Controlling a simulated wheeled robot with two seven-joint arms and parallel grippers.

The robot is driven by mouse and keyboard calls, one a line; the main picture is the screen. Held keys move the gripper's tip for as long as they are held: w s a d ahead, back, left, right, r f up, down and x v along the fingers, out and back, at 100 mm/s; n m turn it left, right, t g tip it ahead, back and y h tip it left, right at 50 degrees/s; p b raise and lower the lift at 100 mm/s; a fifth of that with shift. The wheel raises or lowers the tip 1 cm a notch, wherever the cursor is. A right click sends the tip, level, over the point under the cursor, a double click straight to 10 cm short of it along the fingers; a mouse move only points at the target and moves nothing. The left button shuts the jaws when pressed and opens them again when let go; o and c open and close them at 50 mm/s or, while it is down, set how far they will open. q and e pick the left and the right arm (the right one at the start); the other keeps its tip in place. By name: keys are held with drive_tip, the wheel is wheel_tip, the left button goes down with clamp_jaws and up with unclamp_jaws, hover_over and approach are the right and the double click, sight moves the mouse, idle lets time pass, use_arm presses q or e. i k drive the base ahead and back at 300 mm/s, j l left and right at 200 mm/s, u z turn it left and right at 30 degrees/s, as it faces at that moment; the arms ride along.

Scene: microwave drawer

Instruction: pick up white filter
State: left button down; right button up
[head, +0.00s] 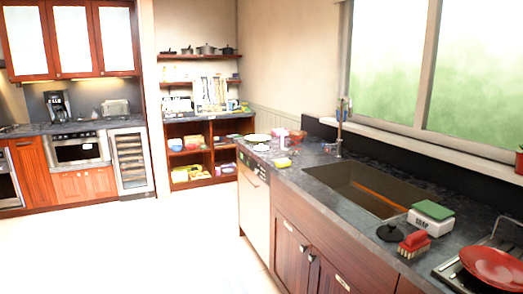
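I cannot make out for sure which object is the white filter. A small pale upright object (282,138) stands at the far end of the sink counter, and a low white item (261,147) lies near it; both are too small to identify. A white box-like item (431,225) with a green top (433,210) sits on the near counter, right of the sink. Neither of my grippers is in view.
The dark counter (300,177) holds a sink (360,187), a yellow sponge (283,162), a black lid (390,232), a red brush (414,243) and a red plate (492,266). A coffee maker (58,105) stands on the far-left counter. Open floor (150,245) lies at left.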

sight(260, 147)
drive_tip(key=i+j+u, duration=0.25)
drive_tip(key=i, duration=0.9)
drive_tip(key=i+j+u, duration=0.1)
drive_tip(key=i+u, duration=0.2)
drive_tip(key=i, duration=0.9)
drive_tip(key=i+z, duration=0.3)
drive_tip(key=i, duration=0.2)
drive_tip(key=i+j+z, duration=0.25)
drive_tip(key=i, duration=0.2)
drive_tip(key=i+j+z, duration=0.3)
drive_tip(key=i, duration=0.15)
drive_tip(key=i+j+z, duration=0.25)
drive_tip(key=i+j, duration=0.1)
drive_tip(key=i, duration=0.1)
